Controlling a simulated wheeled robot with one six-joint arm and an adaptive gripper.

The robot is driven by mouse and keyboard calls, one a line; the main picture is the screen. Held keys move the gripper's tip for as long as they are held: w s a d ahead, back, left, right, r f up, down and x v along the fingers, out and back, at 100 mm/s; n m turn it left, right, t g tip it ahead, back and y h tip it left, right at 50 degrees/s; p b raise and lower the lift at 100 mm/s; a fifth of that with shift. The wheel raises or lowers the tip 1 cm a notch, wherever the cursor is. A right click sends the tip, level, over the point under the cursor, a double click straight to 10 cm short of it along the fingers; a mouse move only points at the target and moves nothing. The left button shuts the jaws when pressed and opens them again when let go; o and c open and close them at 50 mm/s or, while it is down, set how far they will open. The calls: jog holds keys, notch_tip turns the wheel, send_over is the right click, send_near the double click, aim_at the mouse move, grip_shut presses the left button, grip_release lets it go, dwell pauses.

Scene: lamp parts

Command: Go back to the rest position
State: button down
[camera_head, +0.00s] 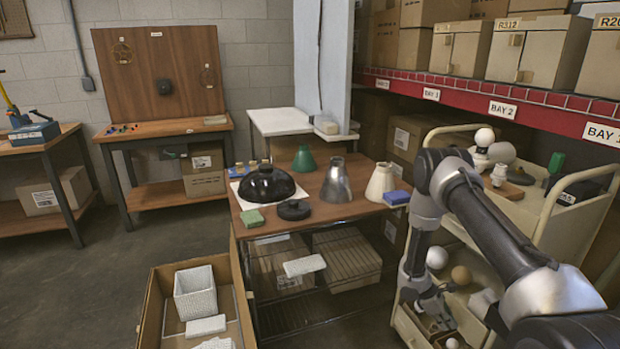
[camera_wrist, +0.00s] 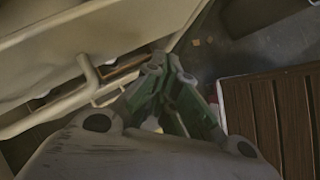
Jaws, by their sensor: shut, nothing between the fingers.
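My arm comes in from the lower right of the head view, bends at an elbow and reaches down beside the cream cart (camera_head: 548,215). My gripper (camera_wrist: 166,66) shows in the wrist view with its fingertips together and nothing between them. It points down between the cart's pale rail and a brown slatted surface (camera_wrist: 285,115). In the head view the lower end of my arm is near the cart's lower shelf. Lamp shades stand on the wooden table (camera_head: 325,206): a black dome (camera_head: 266,184), a green cone (camera_head: 304,159), a silver cone (camera_head: 336,182) and a cream cone (camera_head: 381,183).
The cart holds bulbs and small parts close to my arm. An open cardboard box (camera_head: 160,305) with a white basket (camera_head: 195,292) stands at the lower left of the table. Shelves with boxes (camera_head: 537,47) line the right. The floor at left is clear.

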jog(key=s+a+r+m+g+y, duration=0.1)
jog(key=s+r+m, duration=0.3)
jog(key=r, duration=1.2)
jog(key=s+r+m+y, duration=0.2)
jog(key=s+r+m, duration=0.25)
jog(key=r, duration=1.25)
jog(key=s+a+r+m+t+y, duration=0.2)
jog(key=s+a+r+t, duration=0.2)
jog(key=s+r, duration=0.5)
jog(key=s+a+r+m+t+y, duration=0.2)
jog(key=s+r, duration=0.7)
jog(key=r, duration=0.7)
jog(key=shift+s+a+m+t, duration=0.25)
jog(key=shift+a+m+t, duration=0.3)
jog(key=shift+a+t, duration=0.55)
jog(key=shift+r, duration=0.1)
